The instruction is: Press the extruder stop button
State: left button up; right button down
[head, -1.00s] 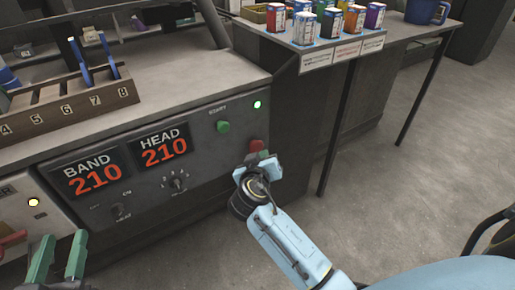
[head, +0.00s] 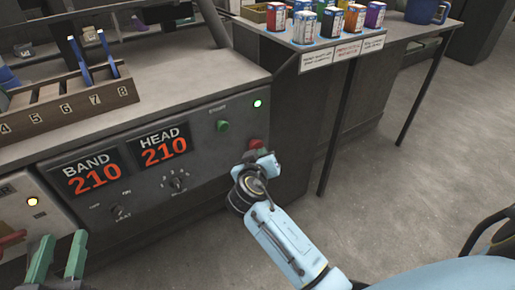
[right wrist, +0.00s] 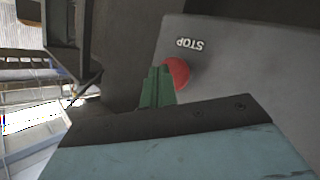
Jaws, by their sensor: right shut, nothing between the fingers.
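The red stop button (head: 256,143) is on the right end of the dark control panel (head: 200,140), below a green start button (head: 223,126) and a lit green lamp (head: 258,104). My right gripper (head: 258,160) is shut and empty just below the red button in the head view. In the right wrist view its green fingertips (right wrist: 157,86) overlap the edge of the red button (right wrist: 178,73), beside the word STOP. I cannot tell whether they touch it. My left gripper (head: 55,258) has its two green fingers apart at the lower left, holding nothing.
The panel shows BAND 210 and HEAD 210 displays (head: 164,148) and knobs. A numbered wooden rack (head: 70,108) stands on the machine top. A table with several small cans (head: 330,22) and a blue mug (head: 425,11) is at the upper right.

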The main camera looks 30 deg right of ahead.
jog(key=shift+w+b, duration=0.35)
jog(key=shift+w, duration=0.45)
dwell(0.9)
jog(key=shift+s+p, duration=0.6)
jog(key=shift+s, duration=0.6)
jog(key=s, duration=0.1)
jog(key=s+p, duration=0.1)
jog(key=s, duration=0.3)
jog(key=shift+d+p, duration=0.25)
jog(key=shift+p, duration=0.05)
dwell(0.5)
